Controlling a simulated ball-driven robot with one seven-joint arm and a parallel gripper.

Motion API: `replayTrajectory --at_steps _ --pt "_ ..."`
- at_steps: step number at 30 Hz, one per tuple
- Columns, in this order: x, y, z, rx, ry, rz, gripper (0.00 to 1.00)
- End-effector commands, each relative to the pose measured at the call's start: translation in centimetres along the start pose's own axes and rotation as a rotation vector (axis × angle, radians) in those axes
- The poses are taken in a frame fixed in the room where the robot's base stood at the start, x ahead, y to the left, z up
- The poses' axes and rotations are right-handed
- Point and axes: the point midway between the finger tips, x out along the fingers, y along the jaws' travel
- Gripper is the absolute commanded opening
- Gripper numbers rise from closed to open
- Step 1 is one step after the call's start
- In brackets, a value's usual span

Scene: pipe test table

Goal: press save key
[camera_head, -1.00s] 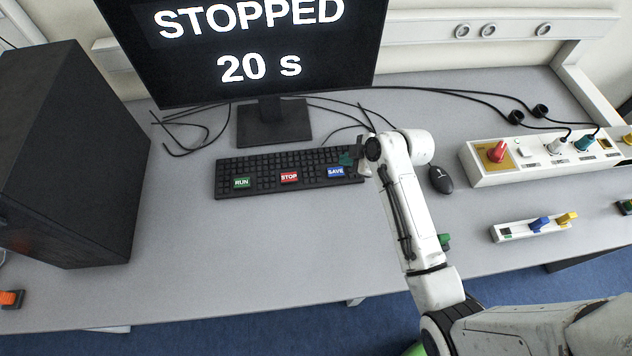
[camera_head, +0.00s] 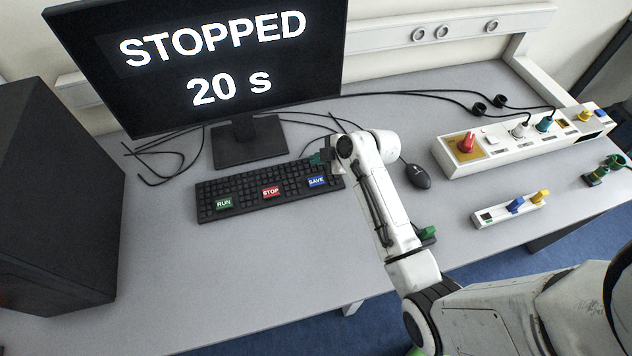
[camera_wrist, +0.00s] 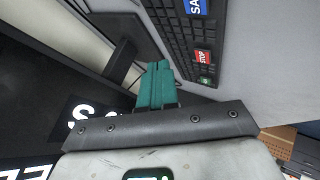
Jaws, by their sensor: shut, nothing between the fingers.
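The blue SAVE key (camera_head: 317,182) is at the right end of the front of the black keyboard (camera_head: 247,193). It shows partly cut off at the top of the wrist view (camera_wrist: 196,7). The red STOP key (camera_head: 271,191) and green RUN key (camera_head: 224,203) are to its left. My gripper (camera_head: 318,159) has teal fingers, shut and empty, over the back right of the keyboard, behind the SAVE key. In the wrist view the shut fingers (camera_wrist: 155,88) point beside the keyboard's edge. I cannot tell their exact height above the keys.
The monitor (camera_head: 205,60) reads STOPPED, 20 s, and stands behind the keyboard. A black mouse (camera_head: 417,176) lies right of my arm. A white panel with a red knob (camera_head: 466,143) stands further right. The table in front of the keyboard is clear.

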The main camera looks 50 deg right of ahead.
Motion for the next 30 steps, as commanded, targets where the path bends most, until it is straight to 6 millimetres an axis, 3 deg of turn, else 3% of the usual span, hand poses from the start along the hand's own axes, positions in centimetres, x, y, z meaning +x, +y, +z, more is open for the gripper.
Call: replayTrajectory --at_steps 15,30 --pt "4.8 -3.5 3.5 0.001 0.000 -0.001 0.00" --pt "5.2 -3.8 3.8 0.001 0.000 0.000 0.00"
